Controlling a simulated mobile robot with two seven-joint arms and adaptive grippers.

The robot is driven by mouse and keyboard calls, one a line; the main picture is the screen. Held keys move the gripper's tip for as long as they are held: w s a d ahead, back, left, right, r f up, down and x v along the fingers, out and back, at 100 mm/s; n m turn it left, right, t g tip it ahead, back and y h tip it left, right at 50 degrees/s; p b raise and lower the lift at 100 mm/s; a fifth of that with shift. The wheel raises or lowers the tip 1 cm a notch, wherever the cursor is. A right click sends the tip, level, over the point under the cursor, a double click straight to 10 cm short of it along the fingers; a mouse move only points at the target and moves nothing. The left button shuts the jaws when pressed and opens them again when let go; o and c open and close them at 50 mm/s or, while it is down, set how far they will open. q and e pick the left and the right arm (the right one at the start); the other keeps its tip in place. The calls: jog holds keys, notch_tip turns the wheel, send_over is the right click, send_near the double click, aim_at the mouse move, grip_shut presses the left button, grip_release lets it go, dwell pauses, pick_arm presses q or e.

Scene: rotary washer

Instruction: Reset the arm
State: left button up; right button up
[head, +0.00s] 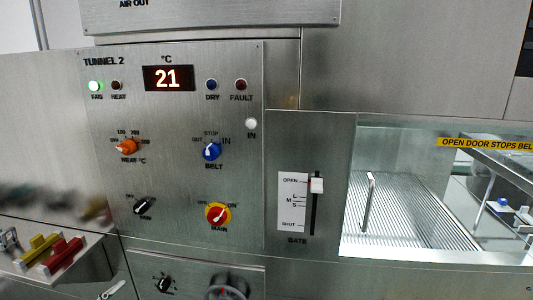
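Neither of my grippers shows in the head view, and no part of my arms can be made out. The steel control panel (180,190) marked TUNNEL 2 fills the left middle. Its display (168,78) reads 21. The green FAN lamp (95,86) is lit; the HEAT lamp (117,85) and FAULT lamp (241,85) look dark. The blue BELT knob (211,151), orange HEAT knob (126,147), black FAN knob (142,206) and red-and-yellow MAIN switch (218,214) are on the panel. The white GATE slider (316,185) sits near OPEN.
A glass-fronted chamber (410,210) with a ribbed floor is at the right, under a yellow door label (487,143). Yellow (38,248) and red (62,254) handles stand at the lower left. A dark round wheel (228,289) is cut off at the bottom edge.

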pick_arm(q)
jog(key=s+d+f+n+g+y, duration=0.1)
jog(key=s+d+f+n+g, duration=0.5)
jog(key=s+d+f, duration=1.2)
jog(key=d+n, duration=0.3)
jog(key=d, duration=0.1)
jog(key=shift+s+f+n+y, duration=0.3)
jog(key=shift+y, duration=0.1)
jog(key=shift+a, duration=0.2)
